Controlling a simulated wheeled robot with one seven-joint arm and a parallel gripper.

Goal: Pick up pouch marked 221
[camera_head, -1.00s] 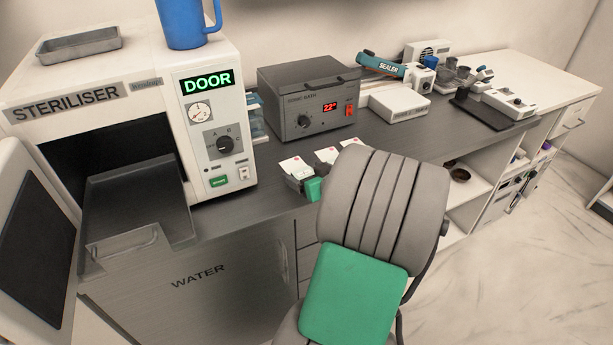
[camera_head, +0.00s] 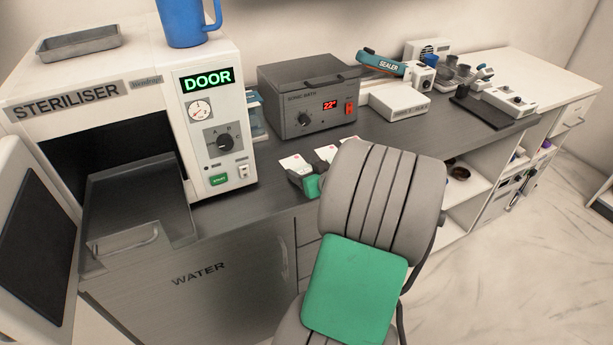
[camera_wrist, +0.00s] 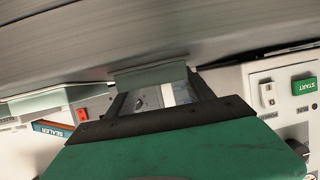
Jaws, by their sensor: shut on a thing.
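Several white pouches with small red marks lie in a row on the dark worktop, in front of the grey bath unit. The nearest pouch (camera_head: 295,163) is at the left of the row, and a second pouch (camera_head: 326,153) lies right of it. Their print is too small to read. My gripper (camera_head: 297,178), dark-fingered with a green body, is low at the near edge of the row.
The steriliser (camera_head: 219,120) stands close on the left, its door open and a tray (camera_head: 135,205) out front. The sonic bath (camera_head: 308,97) stands behind the pouches. A sealer (camera_head: 381,64) and a white box (camera_head: 398,102) stand farther right.

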